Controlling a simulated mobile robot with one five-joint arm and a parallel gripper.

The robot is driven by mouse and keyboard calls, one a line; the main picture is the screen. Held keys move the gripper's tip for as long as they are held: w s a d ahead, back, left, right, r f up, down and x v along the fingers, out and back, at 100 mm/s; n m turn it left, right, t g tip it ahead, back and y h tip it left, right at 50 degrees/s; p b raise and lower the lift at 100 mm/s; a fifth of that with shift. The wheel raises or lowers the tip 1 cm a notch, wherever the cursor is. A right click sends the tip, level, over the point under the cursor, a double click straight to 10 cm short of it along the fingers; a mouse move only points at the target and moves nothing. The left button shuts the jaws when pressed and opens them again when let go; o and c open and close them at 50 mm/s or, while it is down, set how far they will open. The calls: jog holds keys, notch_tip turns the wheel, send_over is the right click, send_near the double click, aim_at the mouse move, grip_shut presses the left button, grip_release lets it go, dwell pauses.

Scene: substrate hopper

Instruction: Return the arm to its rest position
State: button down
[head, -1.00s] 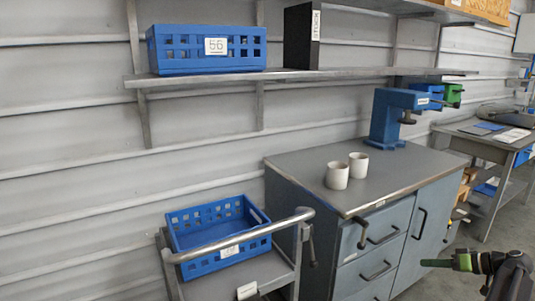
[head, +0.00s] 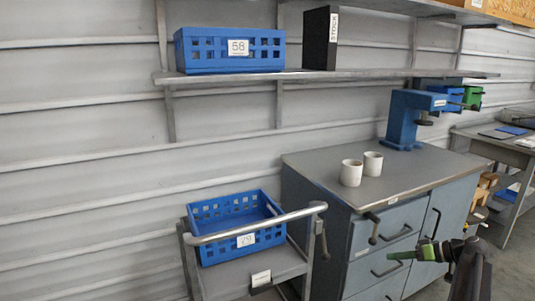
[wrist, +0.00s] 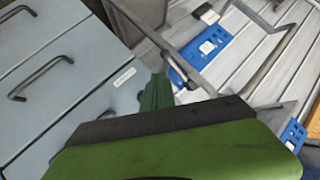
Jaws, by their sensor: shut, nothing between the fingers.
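My gripper (head: 394,256) shows at the lower right of the head view, with green fingers pointing left. It is shut and empty, in front of the cabinet's drawers and apart from them. In the wrist view the green gripper (wrist: 155,95) fills the lower middle, its fingers together. My dark arm shows below and to the right of it in the head view.
A grey cabinet (head: 322,240) carries two white cups (head: 351,173) (head: 373,164) and a blue press (head: 403,120). Left of it stands a trolley (head: 215,282) with a blue crate (head: 250,239). A wall shelf (head: 230,77) holds another blue crate (head: 200,50) and a black box (head: 316,38).

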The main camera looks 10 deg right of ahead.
jog(key=w+a+f+n+g, duration=0.1)
jog(key=w+a+f+g, duration=0.1)
jog(key=a, duration=0.9)
jog(key=w+a+f+n+g, duration=0.1)
jog(key=a+f+n+g, duration=0.1)
jog(key=a, duration=0.8)
jog(key=w+a+f+n+g, duration=0.1)
jog(key=w+a+g, duration=0.1)
jog(key=a, duration=0.9)
jog(key=s+a+f+m+g+h, duration=0.1)
jog(key=s+a+f+h, duration=0.3)
jog(key=a, duration=0.3)
jog(key=s+a+f+g+h, duration=0.2)
jog(key=s+a+f, duration=0.1)
jog(key=s+a, duration=0.35)
jog(key=d+m+h, duration=0.3)
jog(key=d+m, duration=0.1)
jog(key=d, duration=0.2)
notch_tip(320, 180, up, 25)
jog(key=m+p, duration=0.1)
jog(key=p, duration=2.5)
jog(key=shift+a+t, duration=0.25)
jog(key=shift+t, duration=0.15)
jog(key=shift+s, duration=0.1)
